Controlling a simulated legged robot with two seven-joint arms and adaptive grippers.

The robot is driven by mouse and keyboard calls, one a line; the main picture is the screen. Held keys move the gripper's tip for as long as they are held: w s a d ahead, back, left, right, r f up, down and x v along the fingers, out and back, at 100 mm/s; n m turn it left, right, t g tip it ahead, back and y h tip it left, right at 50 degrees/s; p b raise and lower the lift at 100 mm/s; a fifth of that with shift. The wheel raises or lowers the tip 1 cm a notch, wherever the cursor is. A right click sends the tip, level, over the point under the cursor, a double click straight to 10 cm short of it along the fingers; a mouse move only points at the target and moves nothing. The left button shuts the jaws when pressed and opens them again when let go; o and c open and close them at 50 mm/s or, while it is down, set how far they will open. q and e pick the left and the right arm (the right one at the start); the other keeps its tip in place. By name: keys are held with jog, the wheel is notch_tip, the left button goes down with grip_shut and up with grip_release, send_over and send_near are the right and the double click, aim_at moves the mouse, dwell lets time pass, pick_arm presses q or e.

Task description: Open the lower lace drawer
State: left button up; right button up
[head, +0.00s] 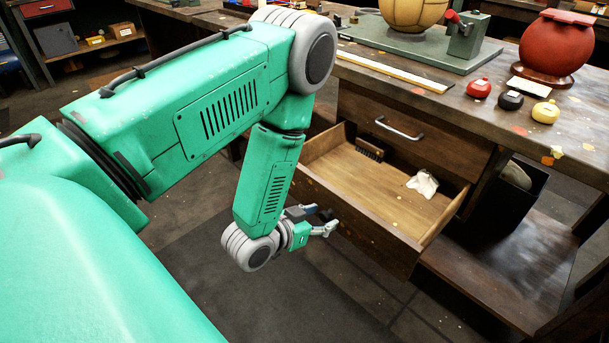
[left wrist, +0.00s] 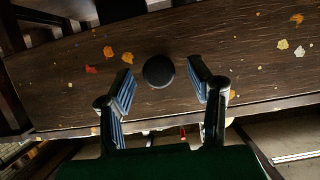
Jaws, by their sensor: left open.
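The lower drawer (head: 370,235) stands pulled out from the dark wooden bench, below a shut upper drawer (head: 408,143) with a metal bar handle. A dark brush (head: 370,149) and a crumpled white cloth (head: 422,184) lie inside it. My left gripper (head: 326,222) is open in front of the drawer's outer face. In the left wrist view, a round black knob (left wrist: 158,71) on the paint-flecked wooden front (left wrist: 255,70) lies between the two spread fingers, with gaps on both sides. The head view does not show the knob. My right gripper is not in view.
A black bin (head: 515,200) stands right of the drawers. The floor before the drawer is clear.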

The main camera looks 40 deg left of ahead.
pick_arm(q)
jog(key=v, duration=1)
jog(key=shift+s+d+f, duration=0.1)
jog(key=shift+f, duration=0.05)
jog(key=s+d+f+g+p, duration=0.2)
jog(key=s+f+g, duration=0.2)
jog(key=s+g, duration=0.2)
jog(key=s+d+f+g+y+p, duration=0.1)
jog(key=s+d+f+g+p, duration=0.1)
jog(key=s+g, duration=0.4)
jog(key=s+d+f, duration=0.1)
jog(key=s+f, duration=0.1)
jog(key=shift+s+g, duration=0.25)
jog(key=shift+g, duration=0.15)
